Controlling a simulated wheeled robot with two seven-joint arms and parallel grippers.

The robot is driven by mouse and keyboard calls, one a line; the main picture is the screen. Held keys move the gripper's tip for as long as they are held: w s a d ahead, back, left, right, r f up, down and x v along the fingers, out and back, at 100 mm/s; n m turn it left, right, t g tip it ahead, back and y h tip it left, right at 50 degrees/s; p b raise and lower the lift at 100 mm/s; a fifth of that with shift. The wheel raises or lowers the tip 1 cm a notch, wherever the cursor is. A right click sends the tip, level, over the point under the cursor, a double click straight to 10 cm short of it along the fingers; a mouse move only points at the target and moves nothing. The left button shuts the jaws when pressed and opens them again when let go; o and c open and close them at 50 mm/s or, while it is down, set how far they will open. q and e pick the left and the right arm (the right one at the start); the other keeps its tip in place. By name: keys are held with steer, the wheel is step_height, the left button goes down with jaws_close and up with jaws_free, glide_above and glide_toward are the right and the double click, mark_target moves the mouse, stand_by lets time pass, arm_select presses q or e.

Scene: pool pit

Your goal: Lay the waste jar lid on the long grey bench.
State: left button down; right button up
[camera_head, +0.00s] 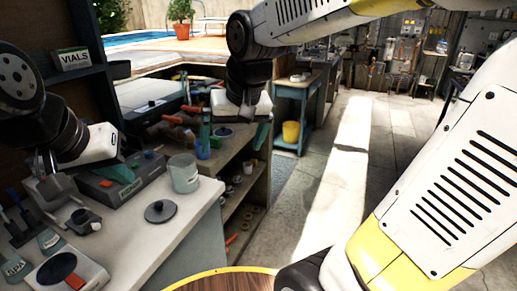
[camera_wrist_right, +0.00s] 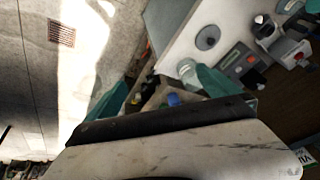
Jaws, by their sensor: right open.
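The dark round lid (camera_head: 160,211) with a small knob lies flat on the pale grey bench top (camera_head: 150,248), near its right edge. A clear jar (camera_head: 184,172) stands just behind it. In the right wrist view the lid (camera_wrist_right: 208,37) and the jar (camera_wrist_right: 188,68) lie ahead of the gripper. My right gripper (camera_head: 234,133) is open with its teal fingertips apart, to the right of and above the jar, not touching the lid.
A grey box (camera_head: 125,187) and metal fixture (camera_head: 55,190) stand left of the lid. A device with a red top (camera_head: 66,270) sits at the front. A vials box (camera_head: 72,58) is on the shelf. A blue cart (camera_head: 290,110) and open floor (camera_head: 315,200) lie right.

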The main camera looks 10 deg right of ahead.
steer(key=s+d+t, duration=0.2)
steer(key=s+d, duration=0.4)
steer(key=s, duration=0.2)
steer(key=shift+d+r, duration=0.15)
steer(key=shift+d, duration=0.25)
